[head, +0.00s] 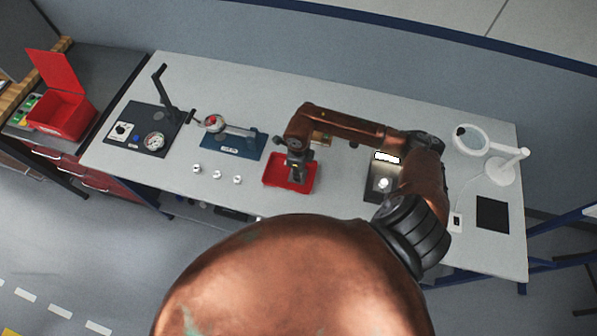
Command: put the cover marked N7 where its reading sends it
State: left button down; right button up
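Three small pale metal parts (217,175) stand in a row on the bench, left of the red tray. Any marks on them are too small to read, so I cannot tell which cover is N7. A shallow red tray (271,184) lies near the front edge. My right gripper (298,178) points down over or into this tray. Its fingers are too small and dark to show whether they hold anything. A small bright round thing (384,184) sits on a dark device with a lit white panel (387,157). My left gripper is not in view.
A dial gauge on a blue base (239,151) and a dark gauge plate with an upright arm (150,143) stand at left. An open red box (62,115) is on the side cabinet. A white magnifier lamp (503,173) and black mat (492,214) are at right.

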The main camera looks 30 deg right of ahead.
jog(key=shift+o, duration=1.4)
jog(key=shift+r, duration=0.15)
notch_tip(320, 180, up, 12)
jog(key=b, duration=0.1)
jog(key=shift+a, duration=0.1)
